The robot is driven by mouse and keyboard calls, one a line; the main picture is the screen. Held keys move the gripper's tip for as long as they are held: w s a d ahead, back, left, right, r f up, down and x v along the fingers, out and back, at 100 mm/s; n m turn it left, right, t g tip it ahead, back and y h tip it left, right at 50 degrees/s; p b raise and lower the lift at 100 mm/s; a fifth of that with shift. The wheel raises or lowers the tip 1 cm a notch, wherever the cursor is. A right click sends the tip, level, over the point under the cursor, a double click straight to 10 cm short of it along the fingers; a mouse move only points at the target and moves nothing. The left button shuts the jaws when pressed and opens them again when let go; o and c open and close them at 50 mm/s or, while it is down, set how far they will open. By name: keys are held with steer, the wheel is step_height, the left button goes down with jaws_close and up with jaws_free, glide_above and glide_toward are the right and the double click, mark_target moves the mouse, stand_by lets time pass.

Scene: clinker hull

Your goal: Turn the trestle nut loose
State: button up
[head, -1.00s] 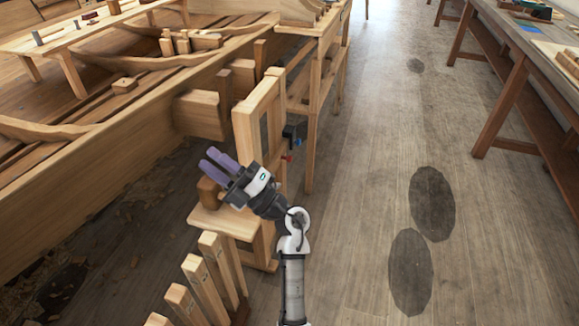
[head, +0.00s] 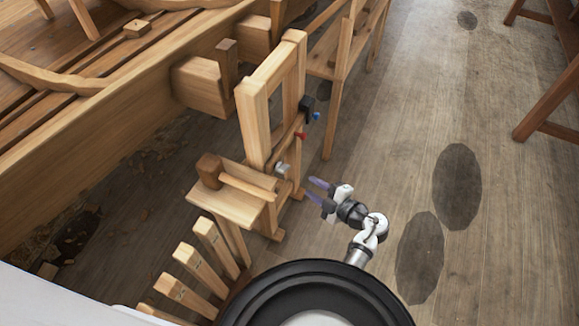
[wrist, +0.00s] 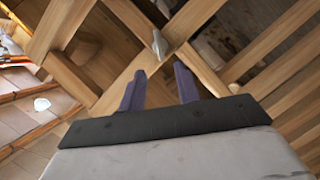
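The wooden trestle (head: 252,120) stands beside the hull, its upright frame above a low shelf. A small grey-white nut (head: 282,169) sits on the trestle's right side, near shelf height. In the wrist view the grey nut (wrist: 160,44) shows ahead, just beyond the fingertips and roughly centred between them, on a wooden member. My gripper (head: 309,187) is to the right of the trestle and a little below the nut in the head view. Its two purple fingers are apart and empty, and the wrist view also shows the open gripper (wrist: 160,70). It does not touch the nut.
A mallet (head: 209,168) lies on the trestle's shelf. A black fitting with a blue knob (head: 316,117) and a red knob (head: 301,135) are on the frame's right side. Several upright posts (head: 208,240) stand in front.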

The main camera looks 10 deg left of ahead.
mark_target(287, 170)
steer(key=p+x, duration=0.1)
steer(key=x, duration=1)
steer(key=shift+w+a, duration=0.2)
steer(key=shift+a, duration=0.05)
steer(key=shift+c, duration=0.3)
steer(key=c, duration=0.6)
steer(key=shift+f, duration=0.1)
steer(key=n+t+y+b, duration=0.1)
steer(key=n+b, duration=0.2)
steer(key=b, duration=0.1)
steer(key=n+t+y+b, duration=0.1)
steer(key=n+b, duration=0.3)
steer(key=b, duration=0.1)
steer(key=shift+f+n, duration=0.2)
steer(key=shift+n, duration=0.1)
steer(key=shift+r+t, duration=0.1)
steer(key=shift+t, duration=0.2)
